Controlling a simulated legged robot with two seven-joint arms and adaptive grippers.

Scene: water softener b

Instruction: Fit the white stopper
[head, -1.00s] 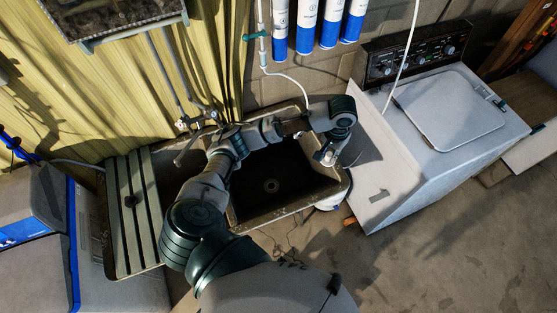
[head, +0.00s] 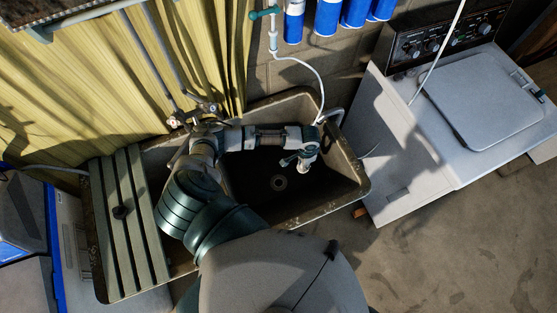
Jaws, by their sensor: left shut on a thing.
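My left gripper (head: 298,159) reaches over the dark sink basin, up and to the right of the round drain (head: 278,183). It is shut on a small pale thing at its tip (head: 303,167), which looks like the white stopper. The stopper is largely hidden by the gripper and too small to make out its shape. It is apart from the drain in the picture; its height above the basin floor is hard to tell. The drain's dark centre and lighter ring are uncovered. My right gripper is not in view.
The sink rim (head: 325,207) surrounds the basin. Taps (head: 190,117) stand behind my arm. A white hose (head: 307,66) hangs at the back rim. A white washing machine (head: 405,165) stands at right.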

